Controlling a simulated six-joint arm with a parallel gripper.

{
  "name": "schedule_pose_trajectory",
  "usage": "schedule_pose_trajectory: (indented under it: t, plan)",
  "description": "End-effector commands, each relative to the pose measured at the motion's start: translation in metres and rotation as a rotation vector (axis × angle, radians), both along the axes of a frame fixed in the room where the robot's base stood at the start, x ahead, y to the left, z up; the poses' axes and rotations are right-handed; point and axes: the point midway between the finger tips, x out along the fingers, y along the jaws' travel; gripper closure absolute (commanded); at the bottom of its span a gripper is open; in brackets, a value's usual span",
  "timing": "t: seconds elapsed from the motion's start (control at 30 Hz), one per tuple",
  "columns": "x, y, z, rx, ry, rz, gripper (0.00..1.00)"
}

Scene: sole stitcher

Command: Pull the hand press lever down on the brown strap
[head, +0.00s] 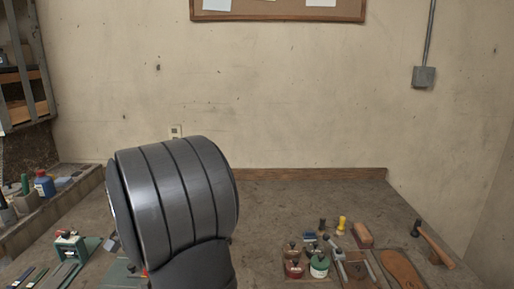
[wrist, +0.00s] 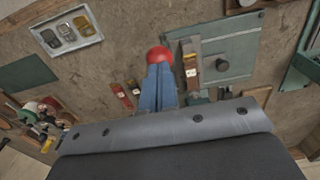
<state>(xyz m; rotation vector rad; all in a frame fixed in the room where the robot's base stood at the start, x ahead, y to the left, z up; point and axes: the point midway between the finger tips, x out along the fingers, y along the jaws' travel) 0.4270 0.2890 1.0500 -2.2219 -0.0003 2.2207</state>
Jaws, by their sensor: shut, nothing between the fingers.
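My gripper (wrist: 158,68) shows in the wrist view as two blue fingers, closed together with nothing between them. A red ball knob (wrist: 159,54), which looks like the press lever's end, is right at the fingertips; I cannot tell whether they touch it. To its right is a green plate (wrist: 235,52) with a dark round part on it, perhaps the hand press base. A narrow brown strip (wrist: 188,62) along the plate's left side may be the strap. In the head view my arm hides the fingers and most of this area.
A tray of buckles (wrist: 88,37) lies upper left in the wrist view. A green tool (head: 73,246) is left. The back bench is clear.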

Motion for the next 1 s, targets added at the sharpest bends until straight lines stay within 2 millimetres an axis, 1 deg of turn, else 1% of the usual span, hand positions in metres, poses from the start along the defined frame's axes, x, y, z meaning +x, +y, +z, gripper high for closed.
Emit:
schedule_pose_trajectory:
  t: [0.1, 0.57, 1.0]
  plan:
    - [0.000, 0.000, -0.004, -0.001, 0.001, 0.000, 1.00]
    - [-0.001, 0.000, -0.007, -0.001, 0.001, 0.000, 1.00]
    - [-0.001, 0.000, -0.024, -0.001, 0.002, 0.000, 1.00]
